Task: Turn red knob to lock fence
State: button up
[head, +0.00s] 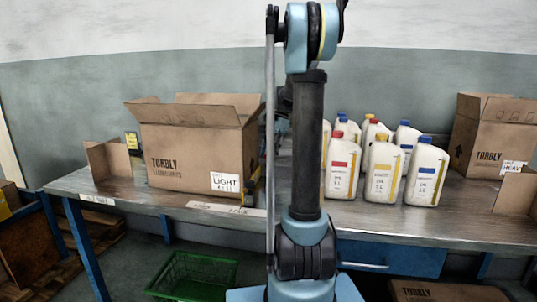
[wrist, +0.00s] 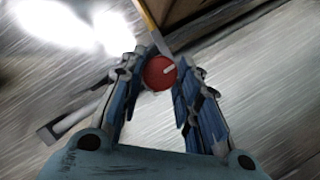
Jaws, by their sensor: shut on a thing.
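In the wrist view, the round red knob (wrist: 160,72) has a pale mark on its face. My gripper (wrist: 161,77) has its two blue fingers on either side of the knob, shut on it. The fence shows in part as a thin yellow and grey strip (wrist: 151,24) just beyond the knob, beside a brown box. In the head view, my arm hides the middle of the bench, and the gripper and red knob cannot be made out there.
An open box labelled LIGHT (head: 195,150) stands on the metal bench (head: 400,222) at left. Several white oil bottles (head: 381,172) stand right of my arm. A box labelled HEAVY (head: 485,135) is at far right. A green crate (head: 192,274) sits on the floor.

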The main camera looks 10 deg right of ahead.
jog(key=shift+m, duration=0.3)
jog(key=o, duration=1.1)
jog(key=shift+c, duration=0.2)
jog(key=shift+r, duration=0.1)
jog(key=v, duration=1.1)
jog(key=shift+d+r, duration=0.25)
jog(key=shift+r, duration=0.05)
